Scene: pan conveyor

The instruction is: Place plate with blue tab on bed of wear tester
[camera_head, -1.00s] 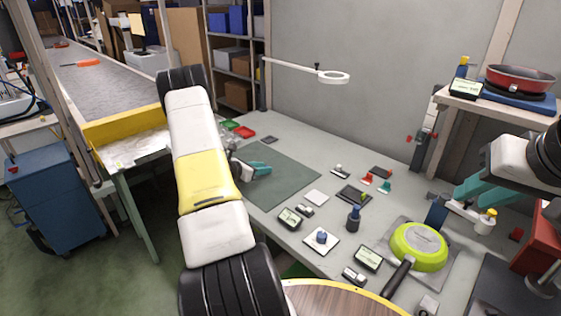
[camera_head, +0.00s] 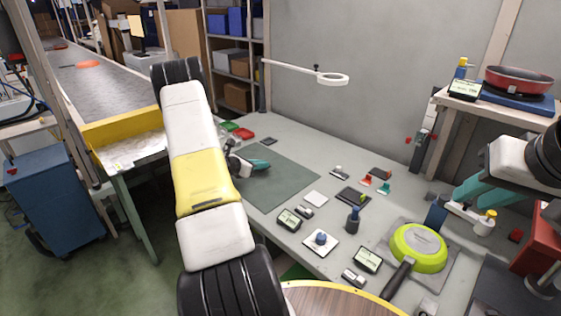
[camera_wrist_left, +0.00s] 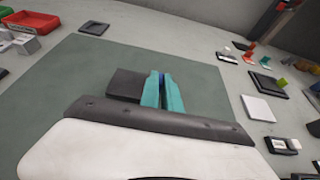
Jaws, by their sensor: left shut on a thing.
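My left gripper (camera_head: 262,165) is over the green mat on the bench. In the left wrist view its teal fingers (camera_wrist_left: 163,92) are closed together, with a sliver of blue tab (camera_wrist_left: 162,74) between their tips. A dark square plate (camera_wrist_left: 124,84) shows just left of the fingers, partly hidden by the gripper body. Whether the plate touches the mat is unclear. The apparatus that looks like the wear tester, with a blue upright (camera_head: 436,213), stands at the right beside a lime-green pan (camera_head: 420,247). My right gripper (camera_head: 478,188) has teal fingers near it; their gap is unclear.
The green mat (camera_head: 285,180) has free room. Right of it lie a white square (camera_head: 316,198), a dark plate with a green tab (camera_head: 350,196) and several small instruments.

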